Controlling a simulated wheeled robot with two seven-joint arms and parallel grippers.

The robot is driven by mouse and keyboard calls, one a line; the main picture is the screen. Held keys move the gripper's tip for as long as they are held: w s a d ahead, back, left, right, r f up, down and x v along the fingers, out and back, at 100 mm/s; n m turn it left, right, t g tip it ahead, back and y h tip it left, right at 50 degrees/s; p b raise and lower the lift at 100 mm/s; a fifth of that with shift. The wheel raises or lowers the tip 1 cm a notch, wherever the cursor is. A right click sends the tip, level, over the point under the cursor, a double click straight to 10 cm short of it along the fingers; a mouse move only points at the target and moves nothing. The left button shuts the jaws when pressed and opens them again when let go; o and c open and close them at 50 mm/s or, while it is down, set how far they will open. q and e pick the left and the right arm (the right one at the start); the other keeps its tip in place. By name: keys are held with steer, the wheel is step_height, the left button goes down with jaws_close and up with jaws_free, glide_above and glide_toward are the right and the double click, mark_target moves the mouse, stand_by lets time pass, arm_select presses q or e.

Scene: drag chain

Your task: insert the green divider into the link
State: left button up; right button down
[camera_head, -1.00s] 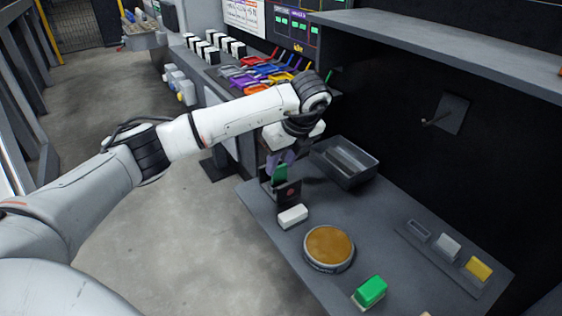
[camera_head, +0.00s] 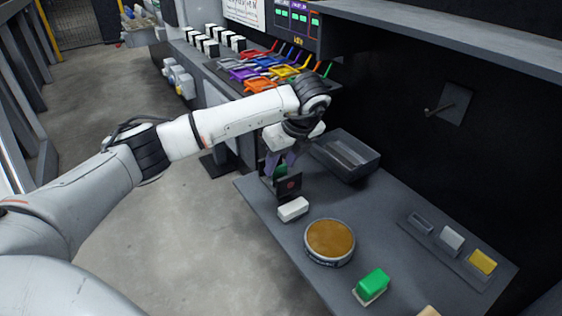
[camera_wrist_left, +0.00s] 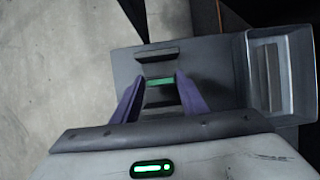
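The green divider (camera_head: 280,171) is between the purple fingers of my left gripper (camera_head: 279,163), which look closed on its edges. The dark link (camera_head: 290,187) with a red dot stands upright at the table's left edge. The divider is down behind the link's near wall, and only a small part of it shows. In the left wrist view the green divider (camera_wrist_left: 160,82) appears as a thin strip between the fingers (camera_wrist_left: 158,98). Dark link walls (camera_wrist_left: 157,55) lie on both sides of it. Whether it is fully seated is hidden. My right gripper is not in view.
A white block (camera_head: 293,209), a round brown-topped tin (camera_head: 330,241) and a green block (camera_head: 372,285) stand on the grey table. A grey bin (camera_head: 346,156) is behind the link. A holder with white and yellow pieces (camera_head: 482,262) is at right.

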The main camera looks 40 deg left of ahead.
mark_target(280, 166)
arm_select(q)
steer(key=o, duration=0.3)
steer(key=v, duration=0.3)
steer(key=shift+w, duration=0.15)
steer(key=v, duration=0.7)
steer(key=shift+r, duration=0.2)
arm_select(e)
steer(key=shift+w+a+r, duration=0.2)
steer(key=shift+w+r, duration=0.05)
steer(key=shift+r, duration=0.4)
arm_select(q)
steer(key=shift+d, duration=0.1)
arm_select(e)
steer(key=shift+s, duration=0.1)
